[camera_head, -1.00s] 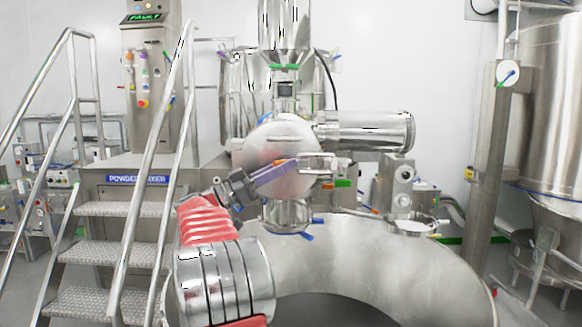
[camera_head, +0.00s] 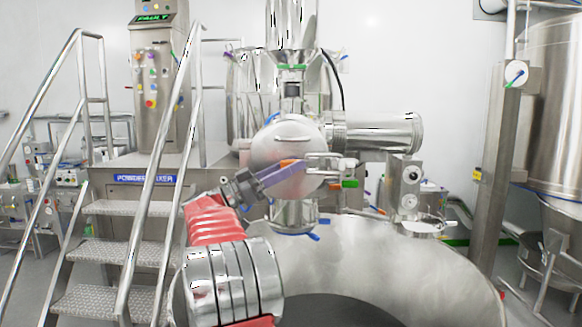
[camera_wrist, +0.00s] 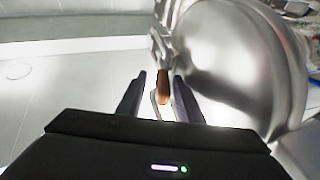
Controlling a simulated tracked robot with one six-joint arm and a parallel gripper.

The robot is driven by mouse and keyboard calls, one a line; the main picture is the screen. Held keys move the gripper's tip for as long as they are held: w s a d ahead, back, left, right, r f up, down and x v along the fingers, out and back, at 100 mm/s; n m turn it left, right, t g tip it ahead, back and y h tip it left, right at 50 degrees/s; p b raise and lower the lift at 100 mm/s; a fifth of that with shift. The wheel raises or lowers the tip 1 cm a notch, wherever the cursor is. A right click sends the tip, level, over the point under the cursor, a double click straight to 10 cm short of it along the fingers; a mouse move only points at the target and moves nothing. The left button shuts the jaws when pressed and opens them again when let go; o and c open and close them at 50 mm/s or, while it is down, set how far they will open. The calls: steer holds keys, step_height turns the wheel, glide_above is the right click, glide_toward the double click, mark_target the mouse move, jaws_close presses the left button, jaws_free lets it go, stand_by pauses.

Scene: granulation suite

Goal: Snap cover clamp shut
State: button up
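The round steel cover (camera_head: 282,140) faces me on the body of the machine. A bright metal clamp (camera_head: 330,162) crosses its right side and stands out from it. The clamp has an orange handle (camera_wrist: 164,88). It also shows in the head view (camera_head: 288,162), close behind my gripper (camera_head: 300,168). In the wrist view, my gripper (camera_wrist: 158,80) is open, with one dark finger on each side of the handle. A gap shows beside the left finger; whether the right finger touches the handle is unclear. The clamp's far end is partly hidden.
A green-handled part (camera_head: 349,183) sits just right of the clamp. A horizontal steel cylinder (camera_head: 378,132) sticks out above right. A big curved steel duct (camera_head: 400,265) lies below. Steps with handrails (camera_head: 110,278) stand at the left, a steel post (camera_head: 488,170) at the right.

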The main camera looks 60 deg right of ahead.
steer(key=v, duration=1.4)
steer(key=shift+d, duration=0.1)
